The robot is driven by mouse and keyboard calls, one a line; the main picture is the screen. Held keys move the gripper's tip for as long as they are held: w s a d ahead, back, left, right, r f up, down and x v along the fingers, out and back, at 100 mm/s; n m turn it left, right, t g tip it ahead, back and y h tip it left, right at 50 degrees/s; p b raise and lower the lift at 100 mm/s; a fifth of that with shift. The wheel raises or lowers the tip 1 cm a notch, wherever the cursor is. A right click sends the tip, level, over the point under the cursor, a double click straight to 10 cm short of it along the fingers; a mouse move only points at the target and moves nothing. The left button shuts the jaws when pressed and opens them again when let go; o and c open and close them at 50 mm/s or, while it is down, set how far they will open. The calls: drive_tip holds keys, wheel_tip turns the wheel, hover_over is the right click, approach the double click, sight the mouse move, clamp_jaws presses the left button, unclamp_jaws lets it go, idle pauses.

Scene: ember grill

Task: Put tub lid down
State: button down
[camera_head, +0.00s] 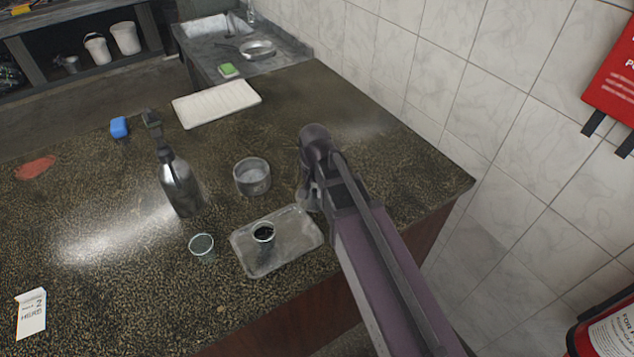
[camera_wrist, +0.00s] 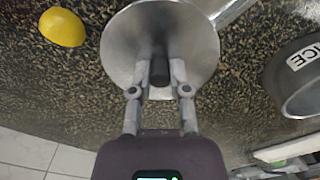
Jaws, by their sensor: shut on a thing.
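In the wrist view, my gripper (camera_wrist: 160,68) is shut on the dark knob of a round metal tub lid (camera_wrist: 122,42). The lid faces the camera, with speckled counter around it. I cannot tell whether its underside touches the counter. An open grey tub (camera_wrist: 287,88) marked "ICE" is at the right, apart from the lid. In the head view, the tub (camera_head: 252,178) stands upright on the counter, left of my arm's end. My arm hides most of the gripper and lid there.
A metal tray (camera_head: 285,250) holds a small dark-filled cup (camera_head: 263,234). Another cup (camera_head: 201,246) and a steel bottle (camera_head: 179,185) stand left. A yellow lemon (camera_wrist: 62,27) lies near the lid. A white board (camera_head: 217,103) lies farther back. A tiled wall (camera_head: 440,60) bounds the right.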

drive_tip(key=w, duration=0.6)
drive_tip(key=shift+a+f, duration=0.15)
drive_tip(key=shift+f, duration=0.15)
drive_tip(key=shift+w, duration=0.1)
drive_tip(key=shift+w, duration=0.2)
drive_tip(key=shift+w+f+b, duration=0.4)
drive_tip(key=shift+f+b, duration=0.1)
drive_tip(key=shift+b, duration=0.25)
drive_tip(key=shift+f+b, duration=1.35)
drive_tip(key=shift+f, duration=0.15)
drive_tip(key=c, duration=0.6)
unclamp_jaws()
wheel_tip(320, 180, up, 12)
drive_tip(key=p, duration=1.2)
drive_tip(key=shift+r, duration=0.2)
